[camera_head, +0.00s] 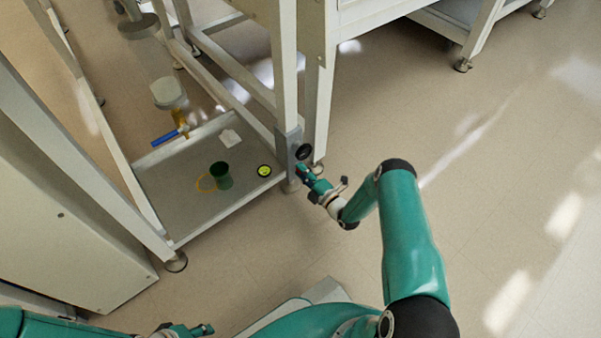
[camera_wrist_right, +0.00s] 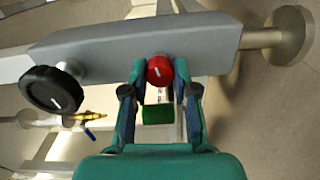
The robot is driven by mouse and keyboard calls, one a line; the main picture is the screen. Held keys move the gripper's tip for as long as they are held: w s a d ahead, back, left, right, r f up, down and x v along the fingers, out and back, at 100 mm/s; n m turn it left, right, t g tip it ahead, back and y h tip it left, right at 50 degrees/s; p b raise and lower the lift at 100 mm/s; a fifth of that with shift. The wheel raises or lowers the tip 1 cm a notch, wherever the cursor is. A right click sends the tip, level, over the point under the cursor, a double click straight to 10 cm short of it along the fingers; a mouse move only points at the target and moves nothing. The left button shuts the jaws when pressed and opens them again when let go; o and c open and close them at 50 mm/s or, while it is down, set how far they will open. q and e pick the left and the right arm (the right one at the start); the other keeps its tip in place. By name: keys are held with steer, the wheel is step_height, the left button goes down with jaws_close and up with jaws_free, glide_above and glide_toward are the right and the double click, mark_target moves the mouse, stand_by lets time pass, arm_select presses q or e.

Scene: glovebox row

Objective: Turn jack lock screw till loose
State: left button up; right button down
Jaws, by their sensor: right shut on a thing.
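In the right wrist view a small red knob (camera_wrist_right: 160,70) with a white line sits on the side of a grey metal leg block (camera_wrist_right: 110,48). It looks like the jack lock screw. The two fingers of my right gripper (camera_wrist_right: 160,76) are shut on it, one on each side. A larger black knob (camera_wrist_right: 52,90) with a white mark is on the same block. In the head view my right gripper (camera_head: 305,172) is at the frame leg, just below the black knob (camera_head: 303,152); the red knob is hidden there. My left gripper (camera_head: 195,330) is at the bottom edge, away from the leg, its fingers unclear.
Floor to the right is clear.

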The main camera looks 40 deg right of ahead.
steer(key=shift+s+a+f+n+p, duration=0.15)
steer(key=shift+n+p, duration=1.4)
steer(key=shift+n, duration=2.35)
steer(key=shift+w+a+f+n+p, duration=0.15)
steer(key=shift+n+p, duration=1.35)
steer(key=shift+n, duration=2.4)
steer(key=shift+s+d+f, duration=0.1)
steer(key=c, duration=0.9)
jaws_free()
steer(key=shift+d, duration=0.2)
